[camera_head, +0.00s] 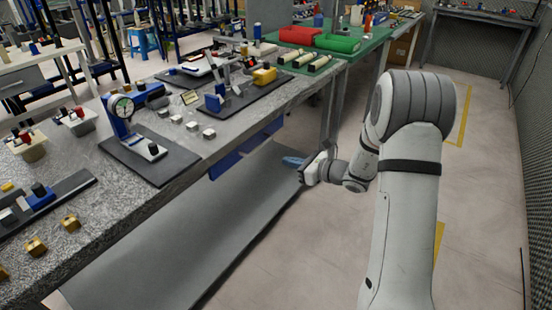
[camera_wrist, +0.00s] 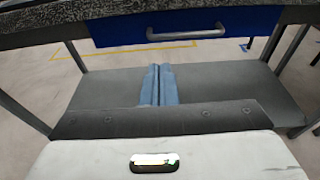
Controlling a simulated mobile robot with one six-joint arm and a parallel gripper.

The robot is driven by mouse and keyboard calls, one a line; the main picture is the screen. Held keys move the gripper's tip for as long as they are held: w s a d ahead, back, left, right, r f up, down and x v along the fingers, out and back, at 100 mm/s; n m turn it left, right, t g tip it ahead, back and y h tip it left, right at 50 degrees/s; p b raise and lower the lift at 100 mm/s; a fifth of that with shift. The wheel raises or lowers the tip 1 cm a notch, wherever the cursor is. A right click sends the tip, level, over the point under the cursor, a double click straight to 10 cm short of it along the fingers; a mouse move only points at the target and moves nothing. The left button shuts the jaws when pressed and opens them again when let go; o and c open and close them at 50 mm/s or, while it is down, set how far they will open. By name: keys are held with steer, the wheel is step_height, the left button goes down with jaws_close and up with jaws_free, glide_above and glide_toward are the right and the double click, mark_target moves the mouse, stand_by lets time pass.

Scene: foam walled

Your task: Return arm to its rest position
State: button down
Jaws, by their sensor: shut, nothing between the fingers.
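My gripper (camera_head: 292,161) shows in the head view at the right front edge of the grey workbench (camera_head: 245,132), below the level of its top. Its blue fingers point left toward the space under the bench. In the wrist view the two blue fingers (camera_wrist: 158,84) lie side by side, shut with nothing between them. Behind them are the bench's lower shelf (camera_wrist: 215,85) and a blue drawer (camera_wrist: 185,30) with a metal handle. My arm is bent, with its upper part rising at the right of the head view.
A dial gauge stand (camera_head: 124,125), small metal blocks and a yellow block (camera_head: 265,76) are on the workbench. A green-topped table (camera_head: 360,48) with red and green trays stands behind. Floor (camera_head: 480,185) is open to the right, up to a mesh wall (camera_head: 537,150).

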steer(key=s+a+r+n+g+h+p, duration=0.2)
steer(key=s+r+n+g+p, duration=0.15)
steer(key=s+r+n, duration=0.5)
steer(key=s+a+r+n+g+h+p, duration=0.15)
steer(key=s+r+n+g, duration=0.3)
steer(key=s, duration=0.65)
steer(key=s+d+r+n+h+p, duration=0.3)
steer(key=s+d+r+n+h, duration=0.1)
steer(key=s+d+n, duration=0.1)
steer(key=s+d+r+n+t+h+p, duration=0.1)
steer(key=s+d+r+n+h+p, duration=0.2)
steer(key=s+n, duration=0.4)
steer(key=shift+s+d+r+h, duration=0.45)
steer(key=shift+s+d+h, duration=0.5)
steer(key=shift+s+d, duration=0.1)
